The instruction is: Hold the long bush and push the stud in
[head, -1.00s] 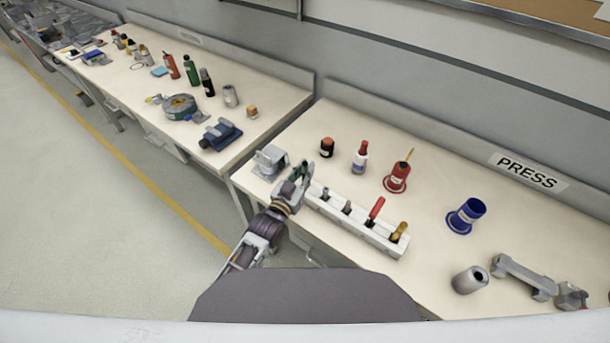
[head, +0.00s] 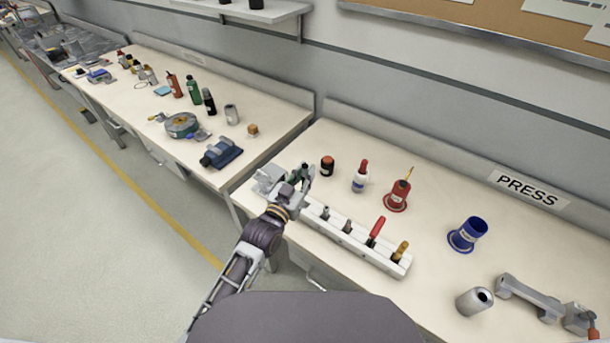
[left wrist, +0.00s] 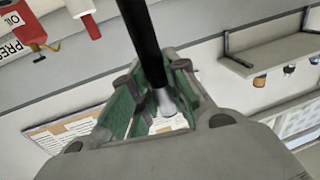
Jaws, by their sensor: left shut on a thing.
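My left gripper (head: 304,172) is at the left end of the press bench, beside a grey metal block (head: 268,180). It also shows in the left wrist view (left wrist: 160,100), its green-lined fingers shut on a black rod (left wrist: 138,28) with a silver end. I cannot tell whether this rod is the long bush or the stud. The white rack (head: 365,252) holds small grey parts, a red-handled tool (head: 377,228) and an amber-handled tool (head: 401,248). A grey hollow cylinder (head: 475,300) lies at the right. My right gripper is not in view.
Behind the rack stand a dark jar with an orange top (head: 327,166), a white-and-red bottle (head: 360,177), a red oil can (head: 397,195) and a blue cup (head: 468,235). A grey clamp (head: 530,297) is at the right.

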